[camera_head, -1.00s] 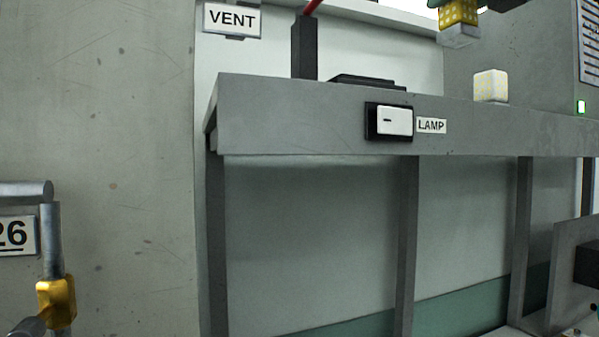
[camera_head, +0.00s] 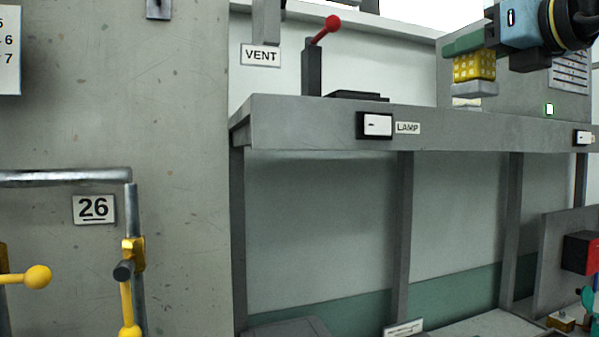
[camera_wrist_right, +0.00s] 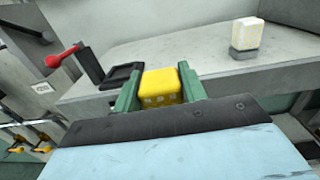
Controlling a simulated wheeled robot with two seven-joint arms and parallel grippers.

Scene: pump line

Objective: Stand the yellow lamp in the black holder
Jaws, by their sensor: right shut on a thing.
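The yellow lamp (camera_head: 474,67), a dotted cube on a grey base, is held upright in my right gripper (camera_head: 472,54), above the shelf in the head view. The right wrist view shows the yellow lamp (camera_wrist_right: 160,87) between the two green fingers of my right gripper (camera_wrist_right: 160,82). The black holder (camera_head: 357,96) lies low on the shelf top, left of the held lamp and apart from it. In the wrist view the black holder (camera_wrist_right: 119,76) is just left of the lamp. My left gripper is not in view.
A white lamp (camera_wrist_right: 246,33) on a grey base stands on the shelf. In the head view it is mostly hidden behind the held lamp. A red-knobbed lever (camera_head: 312,68) rises left of the holder. The grey shelf (camera_head: 300,120) carries a LAMP label (camera_head: 408,128) and a white switch (camera_head: 378,125).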

